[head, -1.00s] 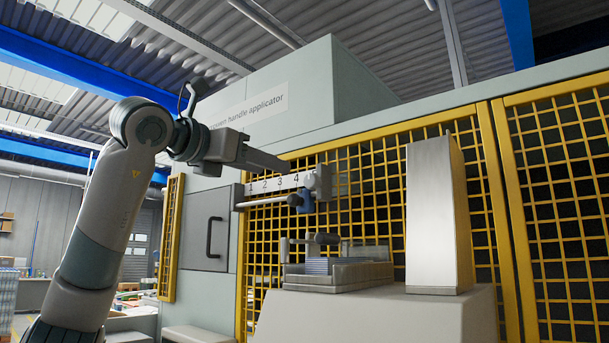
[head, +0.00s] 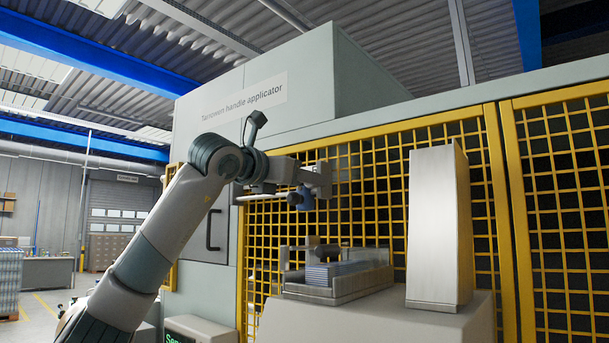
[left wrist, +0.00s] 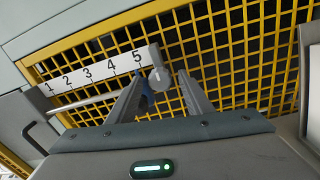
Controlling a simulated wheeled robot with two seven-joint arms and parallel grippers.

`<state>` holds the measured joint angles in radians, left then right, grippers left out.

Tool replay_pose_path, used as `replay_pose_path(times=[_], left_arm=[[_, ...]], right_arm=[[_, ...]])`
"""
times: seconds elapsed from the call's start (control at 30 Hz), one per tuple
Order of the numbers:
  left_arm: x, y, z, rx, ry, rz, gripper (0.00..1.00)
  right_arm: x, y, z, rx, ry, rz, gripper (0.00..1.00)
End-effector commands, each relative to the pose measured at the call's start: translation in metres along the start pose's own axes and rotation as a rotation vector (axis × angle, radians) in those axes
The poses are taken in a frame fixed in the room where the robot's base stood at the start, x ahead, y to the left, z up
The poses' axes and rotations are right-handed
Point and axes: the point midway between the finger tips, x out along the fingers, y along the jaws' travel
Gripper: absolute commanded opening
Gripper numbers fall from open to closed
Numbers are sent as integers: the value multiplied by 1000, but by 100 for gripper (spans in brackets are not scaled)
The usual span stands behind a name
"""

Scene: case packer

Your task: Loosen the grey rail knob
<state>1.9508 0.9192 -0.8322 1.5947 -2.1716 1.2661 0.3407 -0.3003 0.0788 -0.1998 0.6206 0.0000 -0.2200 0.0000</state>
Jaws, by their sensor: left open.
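The grey rail knob (left wrist: 160,78) shows in the left wrist view, just right of the number 5 on the white scale plate (left wrist: 96,76). A blue part (left wrist: 146,93) is just below it; the blue part also shows in the head view (head: 304,199), under the rail. My left gripper (left wrist: 160,74) is open, with one finger on each side of the knob in that view. I cannot tell whether the fingers touch it. In the head view my left gripper hides most of the scale plate. My right gripper is in neither view.
A yellow mesh guard (head: 375,150) stands close behind the rail (head: 262,197). A low tray unit (head: 340,285) sits below, on a pale housing. A tall metal box (head: 435,230) stands right of it. A door handle (head: 210,230) is at left.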

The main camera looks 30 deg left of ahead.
Motion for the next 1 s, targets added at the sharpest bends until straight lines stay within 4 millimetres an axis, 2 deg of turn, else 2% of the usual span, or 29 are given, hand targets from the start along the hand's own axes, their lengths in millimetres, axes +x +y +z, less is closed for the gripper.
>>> replay_pose_path(times=[0.2, 0.23, 0.4, 0.73, 1.0], left_arm=[[0, 0, 0, 0, 0, 0, 46], [0, 0, 0, 0, 0, 0, 44], [0, 0, 0, 0, 0, 0, 5], [0, 0, 0, 19, -1, 1, 5], [0, 0, 0, 123, -6, 1, 5]], right_arm=[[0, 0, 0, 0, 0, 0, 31], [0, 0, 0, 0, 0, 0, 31], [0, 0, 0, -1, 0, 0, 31], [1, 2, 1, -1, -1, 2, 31], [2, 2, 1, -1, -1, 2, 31]])
